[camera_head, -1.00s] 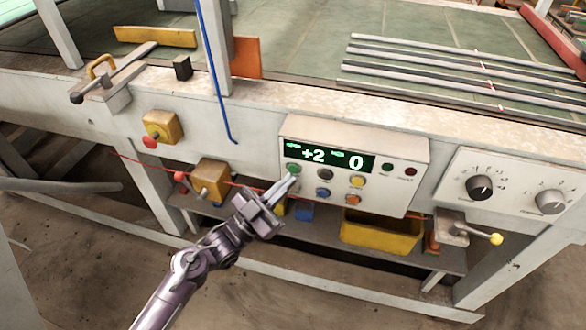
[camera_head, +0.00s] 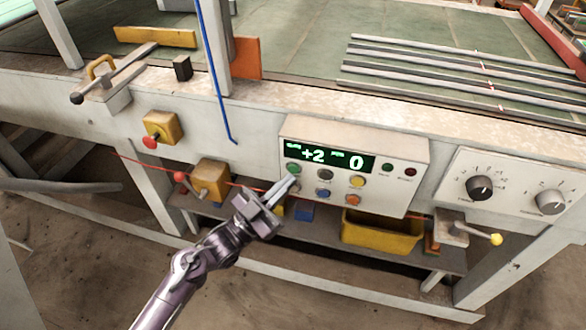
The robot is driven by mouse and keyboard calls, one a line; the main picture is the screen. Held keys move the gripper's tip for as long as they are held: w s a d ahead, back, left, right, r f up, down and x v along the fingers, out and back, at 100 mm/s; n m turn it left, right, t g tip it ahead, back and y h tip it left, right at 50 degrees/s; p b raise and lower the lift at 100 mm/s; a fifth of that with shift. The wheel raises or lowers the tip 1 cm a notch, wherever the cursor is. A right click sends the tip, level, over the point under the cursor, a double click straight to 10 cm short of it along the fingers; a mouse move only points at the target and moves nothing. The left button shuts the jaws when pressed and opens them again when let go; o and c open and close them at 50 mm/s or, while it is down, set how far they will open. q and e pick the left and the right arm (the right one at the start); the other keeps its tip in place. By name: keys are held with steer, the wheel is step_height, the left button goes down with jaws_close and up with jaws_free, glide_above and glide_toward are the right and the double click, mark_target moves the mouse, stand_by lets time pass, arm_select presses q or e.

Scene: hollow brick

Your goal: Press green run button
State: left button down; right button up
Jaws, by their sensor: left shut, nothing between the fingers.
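The green button (camera_head: 293,169) sits at the upper left of the button group on the white control box (camera_head: 405,150), just below the lit display (camera_head: 329,157), which reads "+2" and "0". My left gripper (camera_head: 292,179) is shut and empty. Its fingertips are at the lower edge of the green button in the picture; I cannot tell whether they touch it. Black, yellow, blue and orange buttons sit to the right and below. A small dark green lamp or button (camera_head: 387,167) is right of the display. My right gripper is not in view.
A dial panel (camera_head: 516,188) is to the right. A yellow box with a red button (camera_head: 161,128) and a yellow box with a red-knobbed lever (camera_head: 209,179) are to the left. A yellow bin (camera_head: 381,234) stands on the shelf below.

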arm_select(q)
steer(key=shift+w, duration=0.1)
stand_by(0.5)
steer(key=shift+w+d+b, duration=0.15)
steer(key=shift+w+b, duration=0.15)
steer(key=shift+w+d, duration=0.1)
steer(key=shift+w, duration=0.25)
stand_by(0.6)
stand_by(0.3)
steer(key=shift+s+a, duration=0.25)
steer(key=shift+s, duration=0.5)
steer(key=shift+s+p, duration=0.1)
steer(key=shift+p, duration=0.2)
steer(key=shift+s+a+p, duration=0.25)
steer(key=shift+s+p, duration=0.15)
steer(key=shift+s, duration=0.35)
steer(key=shift+s+a+p, duration=0.3)
steer(key=shift+s+p, duration=0.05)
steer(key=shift+s, duration=0.45)
steer(key=shift+s+a+p, duration=0.25)
steer(key=shift+s+p, duration=0.15)
steer(key=shift+s, duration=0.35)
